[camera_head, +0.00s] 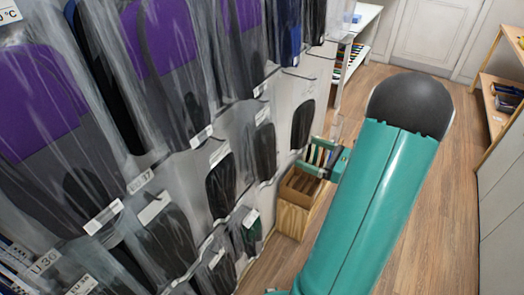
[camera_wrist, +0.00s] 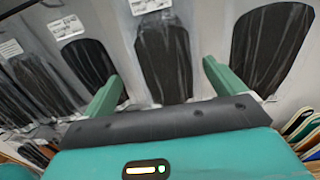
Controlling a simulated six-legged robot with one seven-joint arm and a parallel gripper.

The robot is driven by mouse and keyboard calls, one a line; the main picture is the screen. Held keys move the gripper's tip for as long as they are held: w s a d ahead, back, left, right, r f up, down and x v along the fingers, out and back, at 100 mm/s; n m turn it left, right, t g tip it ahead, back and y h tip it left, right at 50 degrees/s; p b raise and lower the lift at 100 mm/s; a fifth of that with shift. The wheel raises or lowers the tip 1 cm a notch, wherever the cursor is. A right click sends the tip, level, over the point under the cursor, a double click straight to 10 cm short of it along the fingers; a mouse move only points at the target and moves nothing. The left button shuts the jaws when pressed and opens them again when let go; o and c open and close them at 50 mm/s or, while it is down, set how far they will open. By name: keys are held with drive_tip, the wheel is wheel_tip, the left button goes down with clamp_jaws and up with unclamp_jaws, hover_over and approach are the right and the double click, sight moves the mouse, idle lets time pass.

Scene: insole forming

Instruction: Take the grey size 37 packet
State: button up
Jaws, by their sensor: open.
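Clear packets with dark grey insoles hang on the wall rack. In the wrist view one dark grey packet (camera_wrist: 166,52) stands ahead, between the two green fingers of my gripper (camera_wrist: 160,74). The fingers are spread apart and I see nothing held; whether they touch the packet I cannot tell. Another dark packet (camera_wrist: 92,60) is behind the left finger and a larger one (camera_wrist: 274,42) is to the right. Their labels are too blurred to read, so I cannot tell which is size 37. In the head view my arm mostly hides my gripper; grey packets (camera_head: 221,186) hang left of it.
Large packets with purple and grey insoles (camera_head: 165,40) hang close at the left. A wooden box (camera_head: 294,219) with upright coloured sheets stands low by the rack. A white shelf (camera_head: 352,45) is behind. The wooden floor (camera_head: 440,200) is clear at the right, beside grey cabinets (camera_head: 502,215).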

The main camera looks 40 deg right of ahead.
sight(270, 138)
drive_tip(key=x, duration=1.3)
drive_tip(key=shift+f, duration=0.25)
drive_tip(key=c, duration=1.4)
drive_tip(key=shift+s, duration=0.1)
drive_tip(key=shift+r, duration=0.1)
